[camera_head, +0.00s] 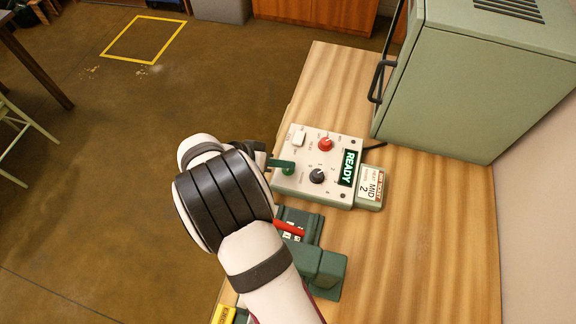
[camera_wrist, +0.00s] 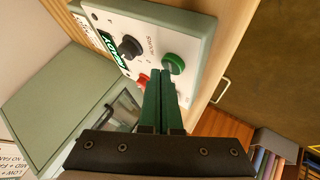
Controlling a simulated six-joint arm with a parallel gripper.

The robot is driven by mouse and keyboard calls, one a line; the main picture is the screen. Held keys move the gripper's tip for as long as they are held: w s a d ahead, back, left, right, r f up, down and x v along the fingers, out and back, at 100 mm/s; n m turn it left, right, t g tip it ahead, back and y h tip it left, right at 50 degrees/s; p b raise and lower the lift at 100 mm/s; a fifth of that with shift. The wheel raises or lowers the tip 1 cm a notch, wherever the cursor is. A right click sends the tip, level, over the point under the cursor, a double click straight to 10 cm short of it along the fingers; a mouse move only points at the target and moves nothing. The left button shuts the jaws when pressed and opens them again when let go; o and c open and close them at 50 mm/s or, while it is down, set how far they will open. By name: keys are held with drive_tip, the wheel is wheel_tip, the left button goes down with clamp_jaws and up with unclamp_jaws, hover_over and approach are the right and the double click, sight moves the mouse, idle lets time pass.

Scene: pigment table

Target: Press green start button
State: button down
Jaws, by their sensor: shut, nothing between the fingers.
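The control box (camera_head: 306,187) stands on the wooden table with its pale panel facing up. Its round green button (camera_head: 288,171) sits near the panel's left edge in the head view, partly covered by my fingertips. In the wrist view the green button (camera_wrist: 174,64) shows just beyond and slightly right of my fingertips. My gripper (camera_head: 281,163) has its green fingers closed together and empty; it also shows in the wrist view (camera_wrist: 161,76). The fingertips are very close to the button. I cannot tell whether they touch it. The display (camera_head: 348,168) reads READY.
A green cabinet (camera_head: 460,95) stands behind. A dark green device (camera_head: 318,262) with a red part lies beside my arm. The table's right front is clear.

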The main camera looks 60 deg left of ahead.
sight(284, 171)
drive_tip(key=shift+f, duration=0.45)
idle(0.3)
idle(0.3)
drive_tip(key=shift+r, duration=0.9)
drive_tip(key=shift+r, duration=2.55)
